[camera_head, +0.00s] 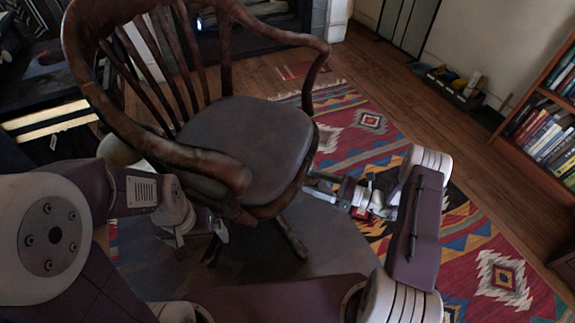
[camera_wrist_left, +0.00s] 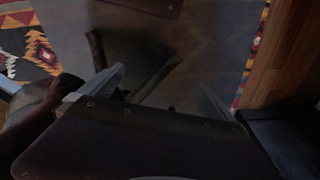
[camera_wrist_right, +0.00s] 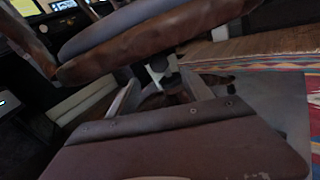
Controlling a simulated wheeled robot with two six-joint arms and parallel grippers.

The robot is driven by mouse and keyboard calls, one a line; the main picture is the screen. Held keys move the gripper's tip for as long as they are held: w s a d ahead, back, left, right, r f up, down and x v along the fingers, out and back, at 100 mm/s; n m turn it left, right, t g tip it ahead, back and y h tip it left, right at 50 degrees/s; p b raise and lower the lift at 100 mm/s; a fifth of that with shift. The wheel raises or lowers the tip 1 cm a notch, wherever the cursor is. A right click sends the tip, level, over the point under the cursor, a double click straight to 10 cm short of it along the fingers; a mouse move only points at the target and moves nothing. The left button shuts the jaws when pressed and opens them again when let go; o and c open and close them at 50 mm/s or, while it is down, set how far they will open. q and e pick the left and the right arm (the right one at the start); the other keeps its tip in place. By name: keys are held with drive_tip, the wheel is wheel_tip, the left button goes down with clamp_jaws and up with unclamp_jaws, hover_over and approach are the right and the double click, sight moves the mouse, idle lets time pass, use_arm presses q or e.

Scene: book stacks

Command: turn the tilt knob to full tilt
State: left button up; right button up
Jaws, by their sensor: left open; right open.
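A wooden swivel chair with a dark seat (camera_head: 250,130) stands in front of me. I cannot make out the tilt knob for certain; in the head view the seat hides the underside. In the right wrist view, a small pale and dark part (camera_wrist_right: 158,66) shows under the seat, between my fingers and beyond them; I cannot tell what it is. My right gripper (camera_head: 322,187) is open, low at the chair's right side, pointing under the seat. My left gripper (camera_head: 205,232) is open below the seat's front left; its wrist view shows chair legs (camera_wrist_left: 150,82) between and beyond the fingers.
A patterned rug (camera_head: 500,270) lies to the right on the wooden floor (camera_head: 375,75). A bookshelf (camera_head: 545,125) stands at the far right, and a small box of items (camera_head: 455,88) by the wall. The chair's armrest (camera_head: 315,75) curves above my right gripper. Dark furniture stands at left.

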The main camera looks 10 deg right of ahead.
drive_tip(key=b+x, duration=0.5)
drive_tip(key=x, duration=0.4)
drive_tip(key=shift+s, duration=0.1)
clamp_jaws()
